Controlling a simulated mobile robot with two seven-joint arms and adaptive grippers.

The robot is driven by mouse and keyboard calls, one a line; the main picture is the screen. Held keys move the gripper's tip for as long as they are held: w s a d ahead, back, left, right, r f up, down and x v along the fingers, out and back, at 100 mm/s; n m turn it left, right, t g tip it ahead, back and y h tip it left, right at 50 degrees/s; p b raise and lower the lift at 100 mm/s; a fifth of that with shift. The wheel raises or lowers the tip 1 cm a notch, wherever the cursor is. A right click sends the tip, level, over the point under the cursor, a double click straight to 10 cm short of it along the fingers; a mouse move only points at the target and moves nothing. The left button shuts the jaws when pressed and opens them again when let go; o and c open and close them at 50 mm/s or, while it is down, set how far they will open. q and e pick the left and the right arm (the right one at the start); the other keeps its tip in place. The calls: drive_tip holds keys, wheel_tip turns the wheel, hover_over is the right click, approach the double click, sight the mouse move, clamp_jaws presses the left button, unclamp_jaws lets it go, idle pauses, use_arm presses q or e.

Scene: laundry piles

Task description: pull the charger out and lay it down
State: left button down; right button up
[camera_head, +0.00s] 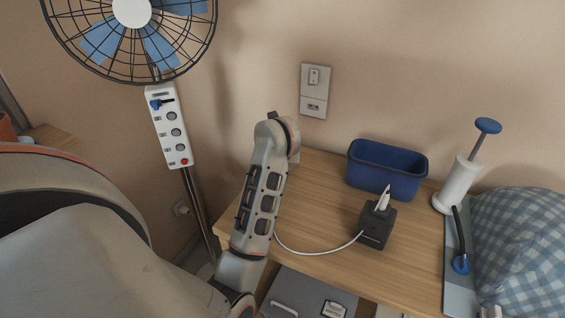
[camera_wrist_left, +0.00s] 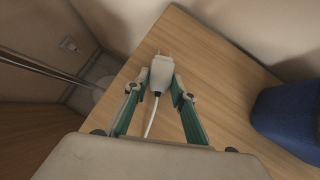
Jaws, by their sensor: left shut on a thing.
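In the left wrist view my left gripper (camera_wrist_left: 163,82) is shut on the white charger (camera_wrist_left: 161,70), one finger on each side of its body. The charger's prongs point away from my wrist, over the wooden tabletop, and are clear of any socket. I cannot tell whether the charger touches the wood. Its white cable (camera_wrist_left: 151,118) trails back between the fingers. In the head view my left arm hides the gripper and charger; the cable (camera_head: 318,252) runs from behind the arm to a dark block (camera_head: 374,228). The wall outlet (camera_head: 314,104) shows no plug. My right gripper is not in view.
The wooden table (camera_head: 310,205) has clear surface at its left and middle. A blue bin (camera_head: 387,172) stands at the back, with a white pump-like object (camera_head: 457,185) and checked cloth (camera_head: 522,235) to its right. A fan (camera_head: 132,40) stands left.

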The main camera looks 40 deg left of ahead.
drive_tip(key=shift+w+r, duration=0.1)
use_arm(q)
drive_tip(key=c, duration=1.6)
unclamp_jaws()
drive_tip(key=shift+v, duration=3.8)
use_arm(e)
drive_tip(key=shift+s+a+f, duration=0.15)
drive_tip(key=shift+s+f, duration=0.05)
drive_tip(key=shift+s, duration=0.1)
use_arm(q)
drive_tip(key=shift+d, duration=0.1)
